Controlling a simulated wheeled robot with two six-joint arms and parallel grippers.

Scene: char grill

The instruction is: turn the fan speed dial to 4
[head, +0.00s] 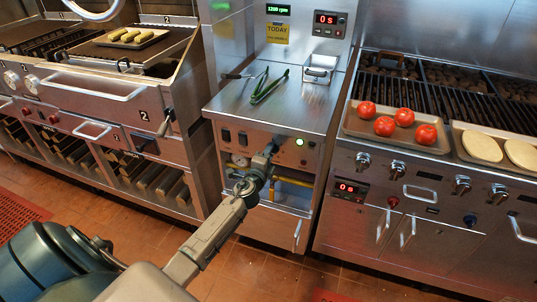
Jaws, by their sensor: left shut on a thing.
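My left arm reaches in from the lower left, and my left gripper (270,151) is at the front panel (240,133) of the middle steel unit. It is shut on the fan speed dial, which the gripper mostly hides; I cannot read the dial's setting. A green readout (278,10) on the back wall above appears to show 1280 rpm. A green lamp (312,143) is lit on the panel to the right of the gripper. My right gripper is not in view.
Green-handled tongs (268,86) and a small steel container (319,69) are on the counter above. A tray with tomatoes (384,126) and the char grill (430,95) are at the right. A griddle with a tray (127,40) is at the left.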

